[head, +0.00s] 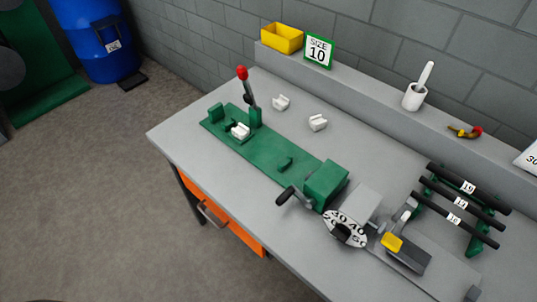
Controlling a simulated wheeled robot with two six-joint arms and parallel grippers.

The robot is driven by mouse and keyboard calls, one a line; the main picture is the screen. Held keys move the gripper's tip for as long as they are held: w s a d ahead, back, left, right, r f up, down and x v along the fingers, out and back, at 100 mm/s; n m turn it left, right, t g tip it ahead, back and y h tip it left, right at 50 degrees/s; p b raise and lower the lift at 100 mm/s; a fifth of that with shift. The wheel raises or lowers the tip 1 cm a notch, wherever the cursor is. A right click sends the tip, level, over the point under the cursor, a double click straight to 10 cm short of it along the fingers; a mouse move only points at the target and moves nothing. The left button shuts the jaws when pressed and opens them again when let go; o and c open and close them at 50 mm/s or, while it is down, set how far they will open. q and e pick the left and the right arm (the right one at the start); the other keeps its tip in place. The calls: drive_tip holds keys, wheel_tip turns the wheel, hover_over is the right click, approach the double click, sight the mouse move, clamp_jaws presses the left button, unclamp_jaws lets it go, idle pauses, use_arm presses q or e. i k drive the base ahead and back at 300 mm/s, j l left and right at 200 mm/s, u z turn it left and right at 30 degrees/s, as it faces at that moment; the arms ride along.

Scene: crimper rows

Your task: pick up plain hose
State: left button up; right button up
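Several black hoses lie on a green rack at the right of the bench: a back hose labelled 19 (488,196), a middle hose (481,215) whose label is hard to read, and a front hose labelled 16 (434,203). No fittings show on their ends. The green rack (475,244) holds them above the bench top, side by side. Neither of my grippers is in the head view.
A green bench machine (325,180) with a red-knobbed lever, a crank and a numbered dial (345,229) stands left of the rack. A grey device with a yellow part (391,242) is nearer. White blocks (318,122) lie behind. The back ledge holds a yellow bin (282,38) and a size 10 sign (318,51).

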sight(423, 200)
drive_tip(key=z, duration=1.65)
drive_tip(key=k+l+u, duration=0.15)
drive_tip(key=u, duration=0.25)
drive_tip(key=k+l+u, duration=0.1)
drive_tip(key=u, duration=0.3)
